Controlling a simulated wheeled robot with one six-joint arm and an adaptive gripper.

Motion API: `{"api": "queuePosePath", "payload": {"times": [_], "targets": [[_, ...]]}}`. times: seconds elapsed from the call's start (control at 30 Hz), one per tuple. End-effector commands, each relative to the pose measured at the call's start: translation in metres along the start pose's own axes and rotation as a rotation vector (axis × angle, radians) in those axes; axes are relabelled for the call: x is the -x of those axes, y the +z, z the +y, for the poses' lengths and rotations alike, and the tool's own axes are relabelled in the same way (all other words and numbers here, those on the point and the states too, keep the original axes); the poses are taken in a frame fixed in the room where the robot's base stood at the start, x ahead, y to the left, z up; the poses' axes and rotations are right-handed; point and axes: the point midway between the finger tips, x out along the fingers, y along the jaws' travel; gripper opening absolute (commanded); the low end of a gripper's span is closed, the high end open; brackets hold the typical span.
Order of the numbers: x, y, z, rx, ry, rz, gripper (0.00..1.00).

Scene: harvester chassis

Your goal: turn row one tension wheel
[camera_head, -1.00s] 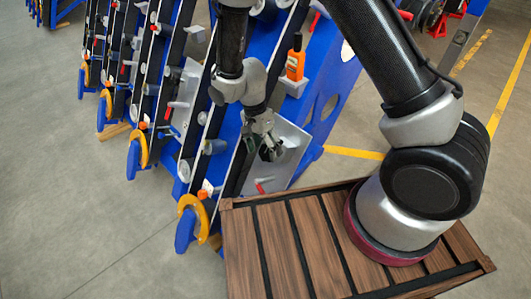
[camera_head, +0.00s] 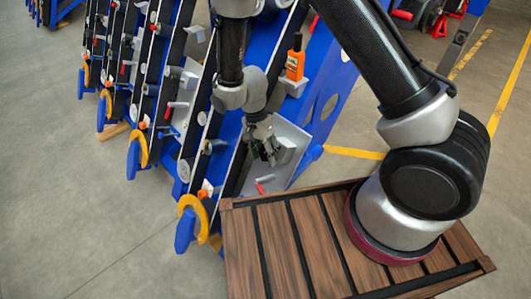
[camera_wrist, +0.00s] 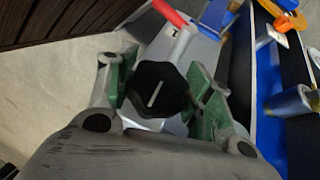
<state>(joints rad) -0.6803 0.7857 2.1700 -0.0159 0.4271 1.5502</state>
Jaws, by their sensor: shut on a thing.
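In the wrist view a black lobed wheel (camera_wrist: 157,89) with a white line across its face sits between the green-padded fingers of my gripper (camera_wrist: 160,95). The fingers are shut on it from both sides. The white line stands nearly upright in that view, tilted a little. In the head view my gripper (camera_head: 265,153) points down in front of a grey plate (camera_head: 291,146) on the nearest blue row unit. The wheel is hidden behind the fingers there.
A red-handled lever (camera_head: 265,186) is below the gripper; its red handle also shows in the wrist view (camera_wrist: 170,12). An orange handheld device (camera_head: 295,63) sits in a holder above. Several blue row units stand to the left. The wooden-slatted deck (camera_head: 285,250) is below.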

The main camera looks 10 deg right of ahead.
Motion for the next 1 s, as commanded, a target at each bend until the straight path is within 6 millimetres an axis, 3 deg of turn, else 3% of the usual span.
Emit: {"api": "queuePosePath", "payload": {"times": [1.0], "targets": [[0.0001,0.0,-0.0009,0.359,0.596,0.002,0.27]]}}
